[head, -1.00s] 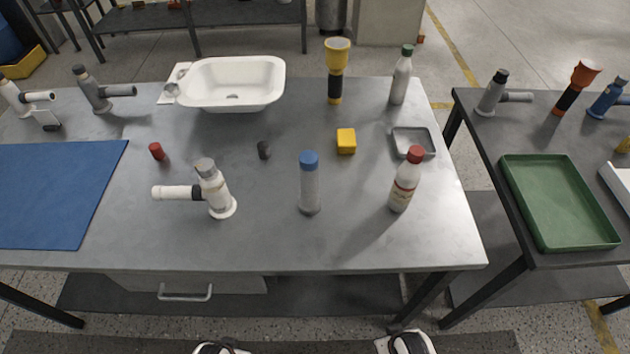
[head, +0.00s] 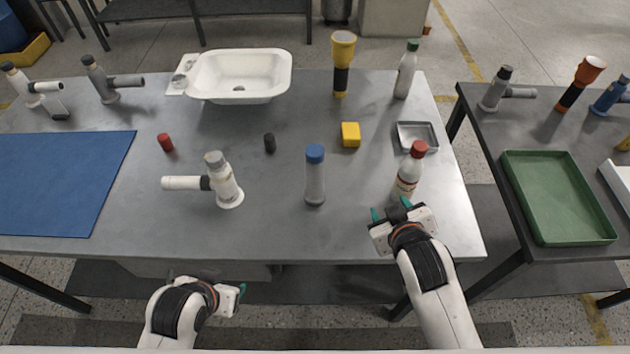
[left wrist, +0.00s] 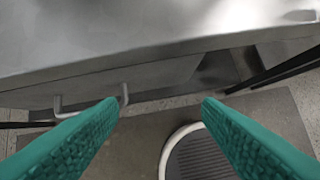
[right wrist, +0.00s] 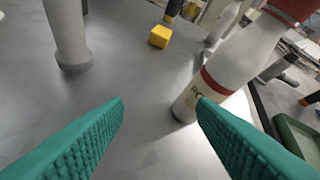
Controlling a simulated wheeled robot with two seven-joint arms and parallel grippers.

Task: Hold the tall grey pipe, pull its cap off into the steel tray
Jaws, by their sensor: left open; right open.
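The tall grey pipe (head: 315,184) stands upright near the table's front, its blue cap (head: 315,153) on top. In the right wrist view the pipe's lower part (right wrist: 69,35) shows at upper left. The small steel tray (head: 417,137) lies at the table's right side and looks empty. My right gripper (head: 391,208) is open and empty over the front right of the table, right of the pipe and just in front of the red-capped bottle (head: 407,178). My left gripper (head: 241,300) is open and empty, in front of the table edge and below its top.
The red-capped bottle also stands close ahead of my right fingers in the right wrist view (right wrist: 228,68). A white pipe fitting (head: 226,185) stands left of the grey pipe. A yellow block (head: 350,134) and a dark cylinder (head: 270,143) lie behind. Bare table surrounds the pipe.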

